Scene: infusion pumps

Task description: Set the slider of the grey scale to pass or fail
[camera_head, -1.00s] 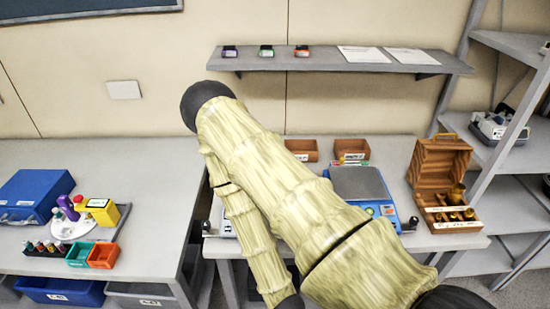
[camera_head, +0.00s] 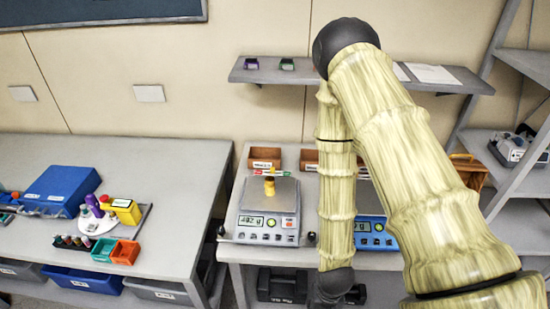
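The grey scale (camera_head: 250,228) stands on the right-hand table, left of my arm. A small brass weight (camera_head: 269,186) is on its pan, and its lit display (camera_head: 257,221) shows a reading too small to read surely. A strip with red and green ends (camera_head: 271,172) shows behind the pan. Small black knobs show at the scale's left (camera_head: 221,231) and right (camera_head: 311,237); I cannot tell which part is the slider or where it is set. My arm crosses the picture right of the scale. My gripper is not recognisable in view.
A blue scale (camera_head: 378,241) is partly hidden behind my arm. Brown bins (camera_head: 264,154) stand at the back of the table, under a wall shelf (camera_head: 300,77). A wooden box (camera_head: 470,172) is mostly covered by my arm. The left table (camera_head: 110,160) holds a blue case (camera_head: 62,190).

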